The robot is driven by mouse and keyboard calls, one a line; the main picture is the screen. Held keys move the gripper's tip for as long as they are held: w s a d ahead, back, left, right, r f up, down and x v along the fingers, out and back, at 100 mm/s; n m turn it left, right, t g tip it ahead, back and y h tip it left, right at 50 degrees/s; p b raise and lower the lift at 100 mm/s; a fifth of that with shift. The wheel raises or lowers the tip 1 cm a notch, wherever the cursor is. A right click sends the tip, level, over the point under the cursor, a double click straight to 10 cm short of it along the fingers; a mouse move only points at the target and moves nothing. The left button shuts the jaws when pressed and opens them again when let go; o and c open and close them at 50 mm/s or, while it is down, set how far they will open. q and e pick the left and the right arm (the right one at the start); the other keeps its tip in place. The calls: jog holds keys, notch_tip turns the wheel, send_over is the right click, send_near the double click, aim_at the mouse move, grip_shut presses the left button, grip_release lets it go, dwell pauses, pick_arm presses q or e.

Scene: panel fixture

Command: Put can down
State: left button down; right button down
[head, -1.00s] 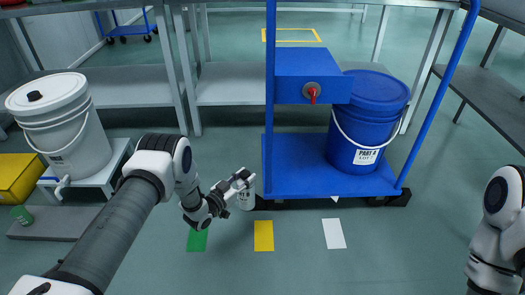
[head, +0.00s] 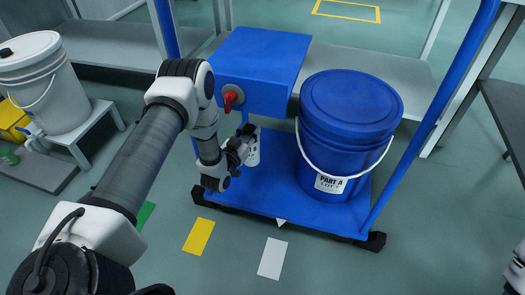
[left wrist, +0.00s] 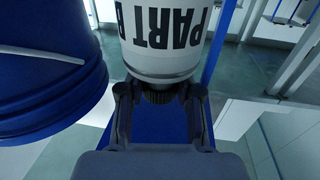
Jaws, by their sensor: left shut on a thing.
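The can (head: 253,150) is white with dark lettering and sits in my left gripper (head: 243,143), over the blue cart deck, left of the blue bucket. In the left wrist view the can (left wrist: 165,35) fills the top middle, its label reading "PART B" upside down. The left gripper's fingers (left wrist: 160,95) are shut on it. Whether its base touches the deck I cannot tell; my gripper and arm cover part of it. Only a sliver of my right arm shows at the right edge; its gripper is out of view.
The blue cart (head: 265,200) carries a large blue bucket (head: 345,130) labelled "PART A" and a blue box (head: 255,65) with a red knob (head: 229,100) above the can. Cart posts rise on both sides. A white bucket (head: 45,85) stands far left. Yellow (head: 199,236) and white (head: 272,258) floor markers lie in front.

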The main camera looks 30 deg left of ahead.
aim_at(253, 160)
pick_arm(q)
jog(key=f+b, duration=0.1)
jog(key=f, duration=0.2)
jog(key=f+b, duration=0.2)
jog(key=f, duration=0.1)
jog(key=f+b, duration=0.1)
jog(key=f, duration=0.2)
jog(key=shift+s, duration=0.4)
jog(key=shift+r, duration=0.15)
jog(key=c, duration=0.8)
grip_release()
